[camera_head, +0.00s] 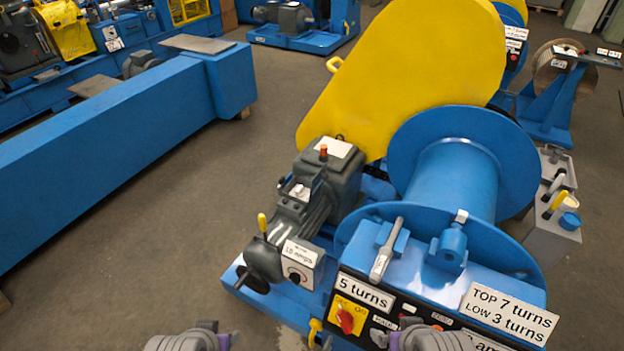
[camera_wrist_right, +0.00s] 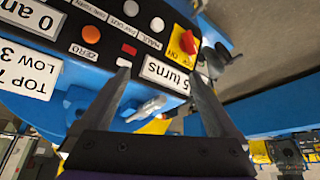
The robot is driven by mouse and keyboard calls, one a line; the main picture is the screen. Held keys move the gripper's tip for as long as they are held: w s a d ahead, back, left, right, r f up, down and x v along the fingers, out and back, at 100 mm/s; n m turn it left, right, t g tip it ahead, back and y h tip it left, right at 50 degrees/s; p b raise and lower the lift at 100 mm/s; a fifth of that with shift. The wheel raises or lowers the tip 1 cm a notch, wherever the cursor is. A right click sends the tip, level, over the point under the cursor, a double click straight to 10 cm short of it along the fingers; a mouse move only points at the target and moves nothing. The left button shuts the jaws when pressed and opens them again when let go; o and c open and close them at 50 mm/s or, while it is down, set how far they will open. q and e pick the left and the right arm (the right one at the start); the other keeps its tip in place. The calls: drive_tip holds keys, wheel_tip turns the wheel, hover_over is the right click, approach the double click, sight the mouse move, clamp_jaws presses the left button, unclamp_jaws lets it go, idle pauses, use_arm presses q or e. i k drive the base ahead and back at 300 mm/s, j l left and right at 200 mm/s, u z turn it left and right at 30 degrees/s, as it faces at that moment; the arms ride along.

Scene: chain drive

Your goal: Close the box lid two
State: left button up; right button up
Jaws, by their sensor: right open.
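No part is clearly marked as box lid two, and I cannot tell which part it is. A grey gearbox (camera_head: 333,175) with a pale plate on top and a motor (camera_head: 296,212) stand beside the winch drum (camera_head: 455,178). A small white-faced control box (camera_head: 299,262) sits in front of the motor. My right gripper (camera_wrist_right: 156,75) is open and empty, its two fingers pointing toward the black control panel (camera_wrist_right: 110,60). In the head view only grey and purple parts of my arms show at the bottom edge. My left gripper's fingers are not visible.
A large yellow chain guard (camera_head: 410,70) rises behind the gearbox. A grey lever (camera_head: 386,250) lies on the blue panel housing. A grey tool stand (camera_head: 545,235) stands at the right. A long blue beam (camera_head: 110,140) lies at the left, with clear floor (camera_head: 190,230) between.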

sight(317, 181)
drive_tip(key=k+l, duration=0.1)
drive_tip(key=i+j, duration=0.2)
drive_tip(key=j, duration=0.15)
drive_tip(key=i+j+z, duration=0.1)
drive_tip(key=j, duration=0.25)
drive_tip(key=i+j, duration=0.25)
drive_tip(key=i+j+z, duration=0.1)
drive_tip(key=j, duration=0.35)
drive_tip(key=i+j, duration=0.25)
drive_tip(key=i+j+z, duration=0.1)
drive_tip(key=j, duration=0.35)
drive_tip(key=i+j, duration=0.25)
drive_tip(key=j, duration=0.15)
drive_tip(key=i+j+z, duration=0.1)
drive_tip(key=j, duration=0.3)
